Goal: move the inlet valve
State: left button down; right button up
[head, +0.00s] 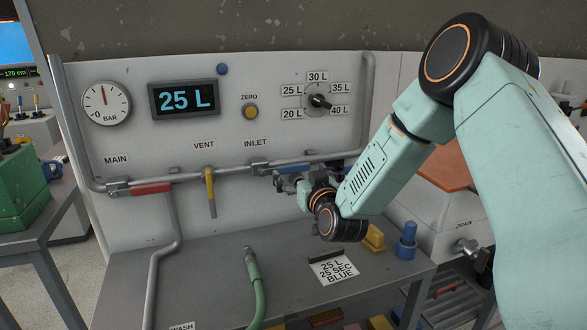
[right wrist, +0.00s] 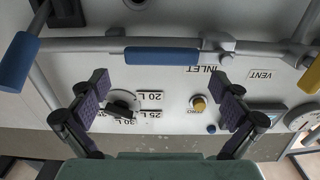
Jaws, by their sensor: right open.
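The inlet valve has a blue handle (head: 290,169) lying along the grey pipe below the INLET label in the head view, partly hidden by my right gripper. In the right wrist view the blue handle (right wrist: 162,56) lies level along the pipe, just beyond the fingertips and between them. My right gripper (head: 302,182) is at the pipe in the head view. In the right wrist view its two purple-padded fingers (right wrist: 162,82) are spread wide with nothing between them. I cannot tell whether it touches the handle. My left gripper is not in view.
The red MAIN handle (head: 152,188) lies along the pipe; the yellow VENT handle (head: 210,192) hangs down. The display (head: 184,98) reads 25 L.

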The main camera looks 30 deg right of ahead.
aim_at(294, 166)
jog(key=shift+w+d, duration=0.25)
jog(key=shift+w, duration=0.4)
jog(key=shift+w+r, duration=0.15)
jog(key=shift+w, duration=0.55)
jog(key=shift+w, duration=0.15)
jog(key=shift+d, duration=0.1)
jog(key=shift+c, duration=2.6)
jog(key=shift+s+r, duration=0.1)
jog(key=shift+s, duration=0.1)
jog(key=c, duration=0.5)
jog(key=shift+w+r, duration=0.1)
jog(key=shift+r, duration=0.05)
jog(key=c, duration=0.5)
